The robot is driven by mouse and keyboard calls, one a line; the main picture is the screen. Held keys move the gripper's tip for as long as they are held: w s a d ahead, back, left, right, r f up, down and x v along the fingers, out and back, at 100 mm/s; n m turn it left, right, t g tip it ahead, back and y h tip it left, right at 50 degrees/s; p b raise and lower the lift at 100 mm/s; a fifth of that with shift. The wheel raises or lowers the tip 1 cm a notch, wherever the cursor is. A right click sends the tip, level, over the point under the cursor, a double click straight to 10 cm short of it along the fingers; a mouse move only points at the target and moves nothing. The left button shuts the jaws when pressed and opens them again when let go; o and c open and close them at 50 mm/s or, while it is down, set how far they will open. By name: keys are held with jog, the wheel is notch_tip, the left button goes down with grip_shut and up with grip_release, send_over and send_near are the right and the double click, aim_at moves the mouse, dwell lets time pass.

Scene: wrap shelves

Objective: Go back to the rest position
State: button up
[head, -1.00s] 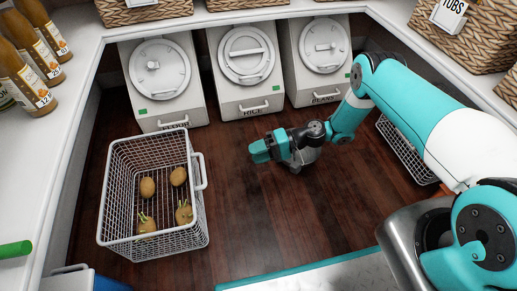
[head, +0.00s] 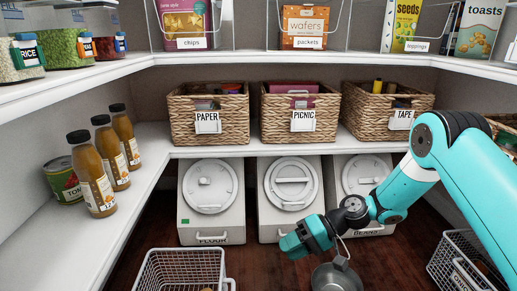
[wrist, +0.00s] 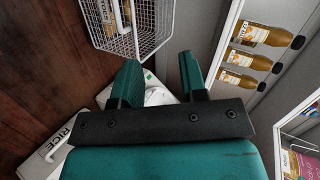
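My gripper (head: 290,243) is teal and hangs low in front of the lidded bins, near the middle of the head view. In the wrist view my gripper (wrist: 160,78) has its two teal fingers spread apart with nothing held between them. The arm comes in from the right. A white wire basket (head: 180,262) stands on the floor to the left of my gripper, cut off by the bottom edge. The basket also shows at the top of the wrist view (wrist: 130,38), past the fingers and apart from them.
A flour bin (head: 210,205) and other white lidded bins stand under the shelf. Wicker baskets (head: 208,115) line the shelf above. Sauce bottles (head: 92,178) stand on the left shelf. A wire basket (head: 462,258) sits at right. A round grey metal thing (head: 337,277) is below my wrist.

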jog(key=s+r+n+h+p, duration=0.15)
jog(key=s+r, duration=0.35)
jog(key=r, duration=0.5)
jog(key=s+r+n+h+p, duration=0.1)
jog(key=s+r+h+p, duration=0.2)
jog(key=r, duration=0.8)
jog(key=s+d+r+t+h+p, duration=0.1)
jog(key=s+d+r+h, duration=0.15)
jog(key=s+r, duration=0.45)
jog(key=s+d+r+t+h+p, duration=0.1)
jog(key=s+d+r, duration=0.25)
jog(key=s, duration=0.65)
notch_tip(320, 180, up, 37)
jog(key=p, duration=3.7)
jog(key=shift+d+f+n+p, duration=0.15)
jog(key=shift+d+n+p, duration=0.1)
jog(key=shift+n+p, duration=0.1)
jog(key=shift+a, duration=0.15)
